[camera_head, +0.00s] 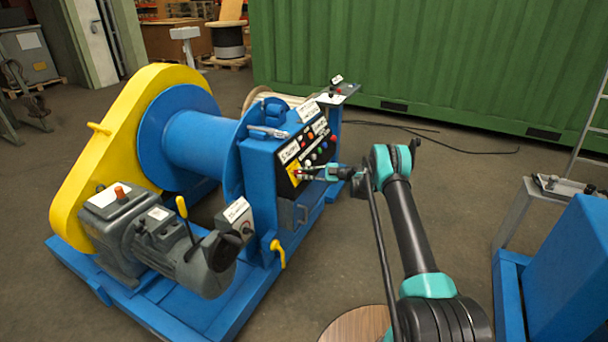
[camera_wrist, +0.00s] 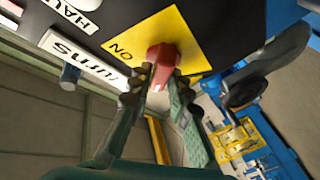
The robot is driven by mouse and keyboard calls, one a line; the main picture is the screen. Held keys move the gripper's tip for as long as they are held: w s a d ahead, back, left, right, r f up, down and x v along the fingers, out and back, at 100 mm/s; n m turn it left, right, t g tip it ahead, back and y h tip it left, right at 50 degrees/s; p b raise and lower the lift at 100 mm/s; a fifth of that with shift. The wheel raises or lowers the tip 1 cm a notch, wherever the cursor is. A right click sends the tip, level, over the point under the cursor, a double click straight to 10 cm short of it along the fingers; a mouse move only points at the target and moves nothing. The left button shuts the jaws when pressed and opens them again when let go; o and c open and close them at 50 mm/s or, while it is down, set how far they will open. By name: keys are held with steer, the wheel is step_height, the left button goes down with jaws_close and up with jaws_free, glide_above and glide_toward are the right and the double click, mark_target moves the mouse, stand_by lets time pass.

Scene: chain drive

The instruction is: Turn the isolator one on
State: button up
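The isolator is a red handle (camera_wrist: 162,58) on a yellow plate (camera_wrist: 188,40) with the word "ON" printed beside the handle. In the head view the yellow plate (camera_head: 293,170) is at the lower left of the black control panel on the blue winch, and my gripper hides much of the handle. My gripper (camera_head: 307,174) reaches the panel from the right. In the wrist view the dark fingertips of my gripper (camera_wrist: 158,85) lie close against both sides of the red handle and appear closed on it. The handle's exact turn is hard to read.
The black panel (camera_head: 320,151) carries several coloured buttons and white labels near my gripper. A grey box with a black knob (camera_head: 238,222) and a yellow lever (camera_head: 277,252) stand to the lower left. Open floor lies right of the winch, before the green container (camera_head: 430,60).

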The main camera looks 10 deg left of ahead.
jaws_close()
steer(key=shift+m+t, duration=0.3)
steer(key=shift+m, duration=0.1)
steer(key=m+t, duration=0.1)
steer(key=m, duration=0.1)
steer(key=m+t+y, duration=0.1)
steer(key=m+t, duration=0.1)
steer(key=m, duration=0.1)
steer(key=shift+s, duration=0.1)
steer(key=m+t, duration=0.2)
steer(key=m, duration=0.1)
steer(key=m+t, duration=0.2)
steer(key=m, duration=0.1)
steer(key=shift+s+m, duration=0.1)
steer(key=shift+m, duration=0.3)
steer(key=m+t+h, duration=0.1)
steer(key=m+t, duration=0.1)
steer(key=m, duration=0.1)
steer(key=m+t+h, duration=0.1)
steer(key=m+t, duration=0.1)
steer(key=m, duration=0.1)
steer(key=shift+m+h, duration=0.3)
steer(key=shift+h, duration=0.1)
steer(key=shift+m+t+h, duration=0.55)
steer(key=shift+m+h, duration=0.25)
steer(key=shift+m, duration=0.7)
steer(key=shift+m+t+h, duration=0.55)
steer(key=shift+m+h, duration=0.25)
steer(key=shift+m, duration=0.7)
